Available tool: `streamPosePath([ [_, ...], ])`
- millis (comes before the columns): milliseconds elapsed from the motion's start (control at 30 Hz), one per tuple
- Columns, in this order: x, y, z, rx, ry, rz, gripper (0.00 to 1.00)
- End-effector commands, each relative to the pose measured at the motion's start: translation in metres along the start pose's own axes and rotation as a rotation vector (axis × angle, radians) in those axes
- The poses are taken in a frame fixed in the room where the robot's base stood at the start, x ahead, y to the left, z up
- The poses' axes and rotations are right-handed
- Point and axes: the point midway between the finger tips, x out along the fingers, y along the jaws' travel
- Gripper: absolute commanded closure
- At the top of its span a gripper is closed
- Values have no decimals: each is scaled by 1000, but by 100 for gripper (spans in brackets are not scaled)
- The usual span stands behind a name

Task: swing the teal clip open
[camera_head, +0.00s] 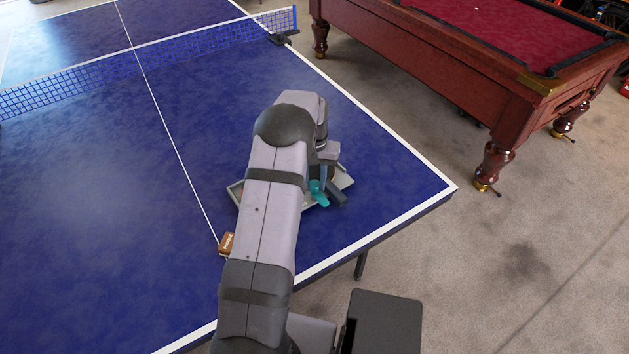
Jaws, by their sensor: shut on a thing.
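The teal clip (318,193) shows just right of my forearm, over a grey tray (345,181) on the blue table. Only part of the clip is visible, and I cannot tell how far open it is. My gripper (327,190) points down at the clip, with its dark fingers beside and against the teal part. It is shut on the clip as far as I can see. My arm hides much of the tray and whatever the clip is fixed to.
The blue ping-pong table (390,190) has a net (170,52) across its far part. A small brown box (226,244) lies left of my arm. The table's right corner is clear. A red pool table (480,70) stands beyond at the upper right.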

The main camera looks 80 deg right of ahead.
Motion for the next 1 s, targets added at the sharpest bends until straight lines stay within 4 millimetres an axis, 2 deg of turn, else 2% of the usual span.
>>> streamPosePath([
  [367, -1, 0, -1, 10, 3, -1, 95],
  [400, -1, 0, -1, 10, 3, -1, 70],
  [467, -1, 0, -1, 10, 3, -1, 56],
  [500, -1, 0, -1, 9, 3, -1, 53],
  [833, -2, 0, -1, 8, 2, 0, 53],
  [1000, -15, 0, -1, 8, 5, 0, 53],
])
